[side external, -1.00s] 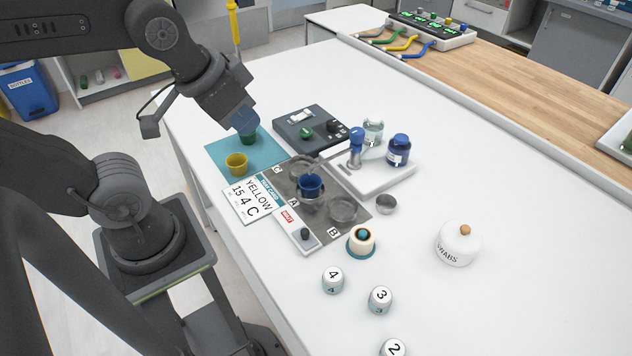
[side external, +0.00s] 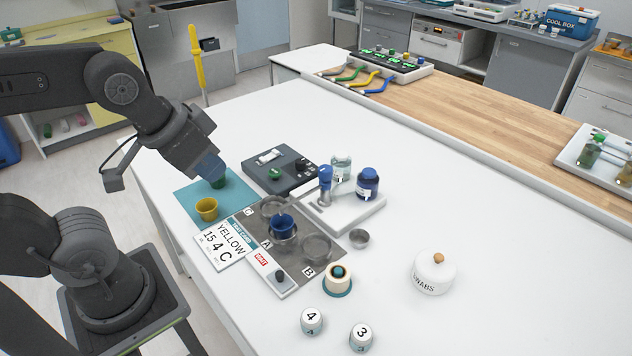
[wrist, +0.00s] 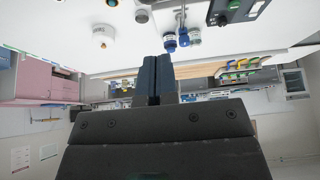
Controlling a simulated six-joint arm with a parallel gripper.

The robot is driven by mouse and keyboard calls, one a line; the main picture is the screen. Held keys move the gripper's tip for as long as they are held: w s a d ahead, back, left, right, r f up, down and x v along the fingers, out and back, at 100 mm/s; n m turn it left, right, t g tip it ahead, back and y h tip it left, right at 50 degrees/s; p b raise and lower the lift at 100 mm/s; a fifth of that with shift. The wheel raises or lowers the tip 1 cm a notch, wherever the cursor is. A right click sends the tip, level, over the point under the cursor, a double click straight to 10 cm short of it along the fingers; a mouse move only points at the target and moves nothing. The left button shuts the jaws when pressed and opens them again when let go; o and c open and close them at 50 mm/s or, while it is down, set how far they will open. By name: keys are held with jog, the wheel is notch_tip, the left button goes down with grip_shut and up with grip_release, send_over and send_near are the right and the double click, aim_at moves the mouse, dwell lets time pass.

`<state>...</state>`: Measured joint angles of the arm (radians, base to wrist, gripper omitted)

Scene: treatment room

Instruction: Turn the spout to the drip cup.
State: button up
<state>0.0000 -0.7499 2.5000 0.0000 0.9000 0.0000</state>
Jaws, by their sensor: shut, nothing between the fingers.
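The spout fixture is a pump with a blue head (side external: 325,180) on a white tray (side external: 345,215). Its thin grey spout is too small to make out clearly in the side view. A small grey metal cup (side external: 359,238), probably the drip cup, stands on the table just off the tray's front right edge. My gripper (side external: 212,170) is shut and empty, above the blue-green mat, left of the pump and well apart from it. Its fingertips overlap a green cup (side external: 219,183) in this view; I cannot tell whether they touch. The closed fingers (wrist: 157,75) also show in the wrist view.
A blue cup (side external: 283,227) stands on the grey plate, and a yellow cup (side external: 207,209) on the mat (side external: 235,191). A dark device (side external: 280,170) lies between gripper and pump. A blue-capped jar (side external: 367,184) stands close right of the pump.

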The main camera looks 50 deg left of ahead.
jog(key=shift+o, duration=0.7)
jog(key=o, duration=0.6)
jog(key=w+r+m+g, duration=0.1)
jog(key=w+r+m, duration=0.1)
jog(key=w, duration=0.5)
jog(key=shift+w+a+r+g, duration=0.3)
jog(key=shift+a+r, duration=0.15)
jog(key=shift+r, duration=0.1)
jog(key=o, duration=0.3)
jog(key=w+m+g, duration=0.1)
jog(key=w+m, duration=0.1)
jog(key=w, duration=0.4)
jog(key=shift+a, duration=0.45)
jog(key=shift+o, duration=0.5)
jog(key=w+a+f+m+g, duration=0.1)
jog(key=w+m, duration=0.1)
jog(key=w, duration=0.4)
jog(key=shift+w+f, duration=0.15)
jog(key=m+g, duration=0.2)
jog(key=m, duration=0.1)
send_over(326, 168)
notch_tip(326, 168, down, 5)
notch_tip(326, 168, down, 14)
jog(key=shift+r, duration=0.15)
